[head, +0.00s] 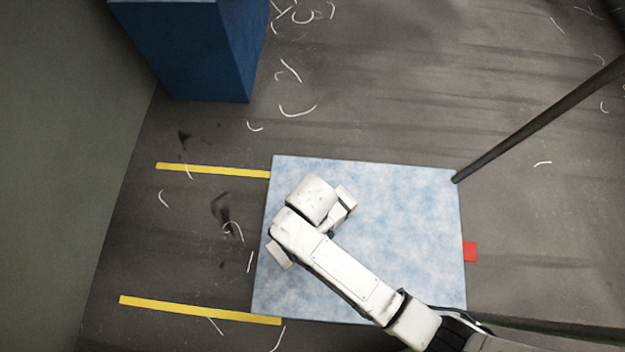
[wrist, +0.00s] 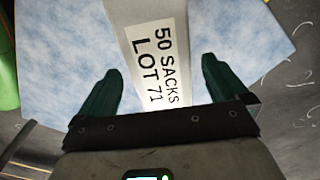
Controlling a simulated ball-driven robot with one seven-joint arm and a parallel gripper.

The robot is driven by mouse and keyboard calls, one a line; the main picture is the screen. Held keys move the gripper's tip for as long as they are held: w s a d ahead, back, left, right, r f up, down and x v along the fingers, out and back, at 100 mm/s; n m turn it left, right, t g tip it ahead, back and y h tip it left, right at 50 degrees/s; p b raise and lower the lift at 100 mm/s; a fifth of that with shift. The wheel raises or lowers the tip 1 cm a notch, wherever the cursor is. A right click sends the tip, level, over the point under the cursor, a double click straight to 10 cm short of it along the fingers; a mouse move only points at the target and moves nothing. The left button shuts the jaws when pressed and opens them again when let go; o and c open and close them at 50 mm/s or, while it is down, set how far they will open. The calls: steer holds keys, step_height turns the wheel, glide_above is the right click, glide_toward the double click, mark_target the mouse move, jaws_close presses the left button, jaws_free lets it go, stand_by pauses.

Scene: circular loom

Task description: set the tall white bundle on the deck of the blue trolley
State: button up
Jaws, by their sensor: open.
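The tall white bundle (wrist: 119,14) shows in the wrist view as a pale surface with a white label (wrist: 152,50) reading "50 SACKS LOT 71". My gripper (wrist: 160,68) is open, with one dark green finger on each side of the label; I cannot tell whether either touches the bundle. The mottled blue deck of the trolley (head: 400,210) shows in the head view under my arm, and on both sides of the bundle in the wrist view (wrist: 50,45). In the head view I cannot make out the bundle apart from my white arm. Its base is hidden.
A dark pole (head: 540,118) rises from the deck's far right corner. A red block (head: 470,251) sits at its right edge. Yellow floor lines (head: 213,170) lie left of it. A blue box (head: 195,50) stands at the back left. White scraps litter the otherwise open floor.

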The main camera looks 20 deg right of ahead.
step_height(320, 180, up, 6)
steer(key=shift+f+p, duration=0.2)
steer(key=shift+p, duration=0.5)
steer(key=s+d+r+n, duration=0.3)
steer(key=d+n, duration=0.1)
steer(key=d, duration=0.3)
steer(key=s+d+r+n, duration=0.3)
steer(key=s+d+n, duration=0.1)
steer(key=d, duration=0.3)
steer(key=s+d+r+n+t, duration=0.1)
steer(key=s+d+r+n, duration=0.1)
steer(key=s+d+n, duration=0.2)
steer(key=d+n, duration=0.1)
steer(key=d, duration=0.2)
steer(key=shift+d+r, duration=0.15)
steer(key=shift+r, duration=0.25)
